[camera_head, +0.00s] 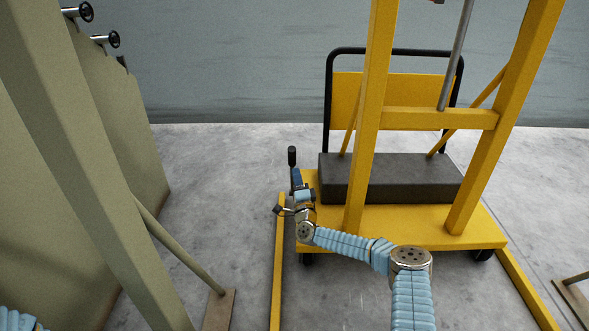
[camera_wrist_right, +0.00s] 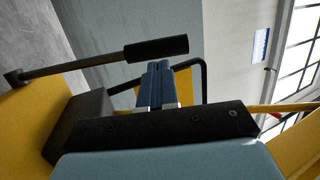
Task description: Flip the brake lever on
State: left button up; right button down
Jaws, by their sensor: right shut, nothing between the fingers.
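The brake lever has a black cylindrical grip (camera_head: 292,156) that stands up at the left side of the yellow cart in the head view. In the right wrist view its grip (camera_wrist_right: 157,48) and thin dark rod (camera_wrist_right: 75,65) run from a pivot at the left. My right gripper (camera_head: 296,178) is just below the grip in the head view. Its blue fingers (camera_wrist_right: 158,84) are shut and empty. The fingertips lie close to the grip; I cannot tell whether they touch. The lever's lower part is hidden behind my gripper in the head view. My left gripper is not in view.
The yellow cart deck (camera_head: 415,222) carries a dark grey block (camera_head: 400,180) and has a black push handle (camera_head: 395,52). A yellow frame (camera_head: 369,120) rises over it. An olive machine frame (camera_head: 90,150) stands at left. Bare concrete floor (camera_head: 215,210) lies between them.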

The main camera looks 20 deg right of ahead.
aim_at(293, 159)
jog(key=x, duration=0.4)
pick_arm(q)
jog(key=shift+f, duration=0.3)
pick_arm(e)
jog(key=shift+w, duration=0.1)
